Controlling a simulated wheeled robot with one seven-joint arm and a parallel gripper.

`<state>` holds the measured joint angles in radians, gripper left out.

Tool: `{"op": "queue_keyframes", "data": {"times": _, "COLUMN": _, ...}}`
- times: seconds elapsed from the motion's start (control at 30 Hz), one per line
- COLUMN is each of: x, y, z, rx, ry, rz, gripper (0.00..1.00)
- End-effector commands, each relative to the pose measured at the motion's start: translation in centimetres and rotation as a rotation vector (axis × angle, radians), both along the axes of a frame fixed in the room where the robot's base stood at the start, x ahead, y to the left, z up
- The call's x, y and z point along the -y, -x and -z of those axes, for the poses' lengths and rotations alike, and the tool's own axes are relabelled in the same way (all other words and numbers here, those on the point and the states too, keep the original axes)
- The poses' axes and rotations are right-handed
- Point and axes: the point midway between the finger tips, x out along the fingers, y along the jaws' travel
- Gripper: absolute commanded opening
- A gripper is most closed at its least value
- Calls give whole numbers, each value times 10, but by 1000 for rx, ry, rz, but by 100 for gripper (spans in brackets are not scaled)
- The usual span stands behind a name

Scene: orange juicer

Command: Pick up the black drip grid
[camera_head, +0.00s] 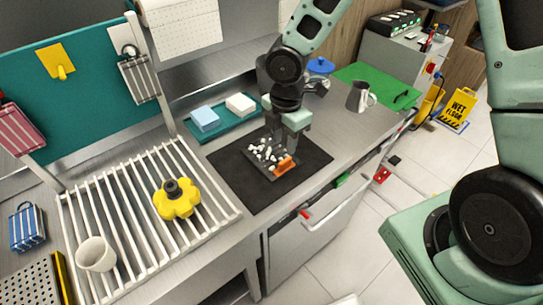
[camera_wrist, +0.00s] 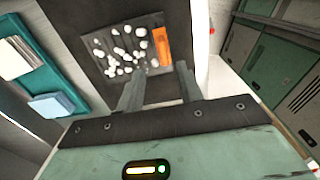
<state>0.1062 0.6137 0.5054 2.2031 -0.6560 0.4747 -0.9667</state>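A small dark flat piece (camera_wrist: 108,73) with an orange end (camera_wrist: 161,46) lies on a black mat, with several white bits on it; I cannot tell for sure whether it is the black drip grid. In the head view the same dark piece (camera_head: 261,168) lies on the mat below my gripper (camera_head: 286,148). My gripper is open and points down above the piece's far side. In the wrist view my gripper (camera_wrist: 159,72) has its two fingers apart with nothing between them, and the piece is ahead of the fingertips.
The black mat (camera_head: 240,185) lies on a steel counter. A teal tray (camera_head: 228,131) with a blue and a white block stands behind it. A grey mug (camera_head: 357,96) stands right.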

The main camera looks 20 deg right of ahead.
Motion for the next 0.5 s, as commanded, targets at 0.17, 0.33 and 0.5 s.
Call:
{"op": "queue_keyframes", "data": {"times": 0.17, "x": 0, "y": 1, "z": 23, "rx": -1, "ry": 0, "rz": -1, "gripper": 36}}
{"op": "queue_keyframes", "data": {"times": 0.33, "x": -1, "y": 2, "z": 32, "rx": -1, "ry": 0, "rz": -1, "gripper": 36}}
{"op": "queue_keyframes", "data": {"times": 0.5, "x": -1, "y": 8, "z": 57, "rx": -4, "ry": 2, "rz": -4, "gripper": 36}}
